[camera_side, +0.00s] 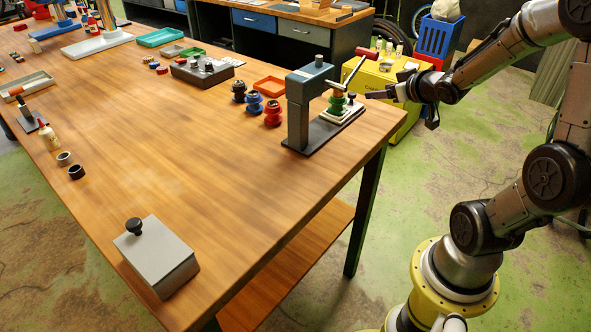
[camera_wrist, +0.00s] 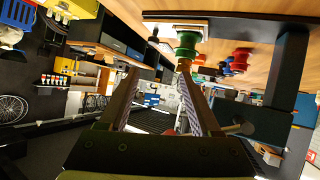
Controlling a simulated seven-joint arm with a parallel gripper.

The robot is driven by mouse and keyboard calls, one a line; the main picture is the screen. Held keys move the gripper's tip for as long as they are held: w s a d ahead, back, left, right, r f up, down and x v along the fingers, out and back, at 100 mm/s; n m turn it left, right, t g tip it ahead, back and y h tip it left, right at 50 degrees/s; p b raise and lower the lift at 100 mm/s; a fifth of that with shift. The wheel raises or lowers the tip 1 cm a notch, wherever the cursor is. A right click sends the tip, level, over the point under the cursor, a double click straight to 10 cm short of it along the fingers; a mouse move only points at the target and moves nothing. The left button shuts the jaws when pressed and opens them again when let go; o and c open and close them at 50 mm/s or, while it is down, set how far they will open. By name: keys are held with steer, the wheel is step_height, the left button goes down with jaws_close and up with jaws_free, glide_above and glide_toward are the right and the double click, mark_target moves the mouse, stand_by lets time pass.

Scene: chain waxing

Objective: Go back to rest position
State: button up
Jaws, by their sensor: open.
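My gripper (camera_side: 382,95) is open and empty, out to the right of the arbor press (camera_side: 297,110) and beyond the table's right edge. In the wrist view its two fingers (camera_wrist: 158,85) stand apart with nothing between them. The press has a dark head, a lever pointing up and right, and a dark base on the table. A green spool-like part (camera_side: 338,103) with an orange piece above it stands on the press's white plate.
Black (camera_side: 239,91), blue (camera_side: 254,103) and red (camera_side: 272,113) spools stand left of the press. A grey block with a black knob (camera_side: 157,255) sits at the table's near end. A yellow cabinet (camera_side: 385,82) stands behind my gripper. The table's middle is clear.

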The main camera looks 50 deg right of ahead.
steer(key=s+a+r+n+g+y, duration=0.1)
steer(key=s+a+n+g+y, duration=0.1)
steer(key=s+a, duration=0.5)
steer(key=s+a+r+n+g+y, duration=0.1)
steer(key=s+a, duration=0.7)
steer(key=a, duration=0.8)
steer(key=r+g+y, duration=0.1)
steer(key=g+y, duration=0.1)
steer(key=shift+s+a+n+y, duration=0.2)
steer(key=shift+a+n+y, duration=0.2)
